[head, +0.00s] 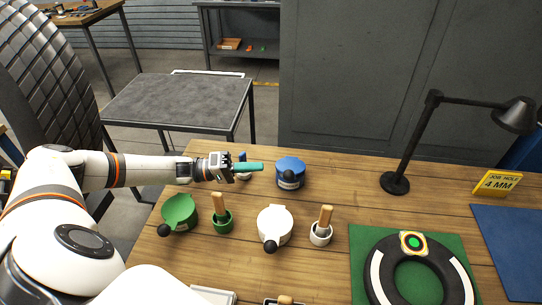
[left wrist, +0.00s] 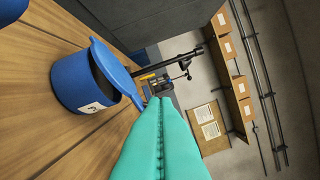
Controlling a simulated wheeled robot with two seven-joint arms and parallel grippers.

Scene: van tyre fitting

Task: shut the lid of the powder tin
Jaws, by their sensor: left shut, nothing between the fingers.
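My left gripper (head: 262,167) is shut and empty, its teal fingers pointing right above the bench, just left of the blue tin (head: 290,173). In the left wrist view the closed fingertips (left wrist: 163,100) are beside the blue tin (left wrist: 75,82), apart from it. Its blue lid (left wrist: 117,68) stands tilted up from the rim, with a dark gap under it. A green tin (head: 180,210) and a white tin (head: 275,224), each with a black knob, stand nearer to me. I cannot read which tin is the powder tin. My right gripper is not in view.
A green pot (head: 223,225) and a white pot (head: 320,236) hold wooden-handled tools. Another small pot is partly hidden behind my left gripper. A black tyre (head: 376,280) lies on a green mat (head: 362,236) at the right, below a black lamp (head: 394,182).

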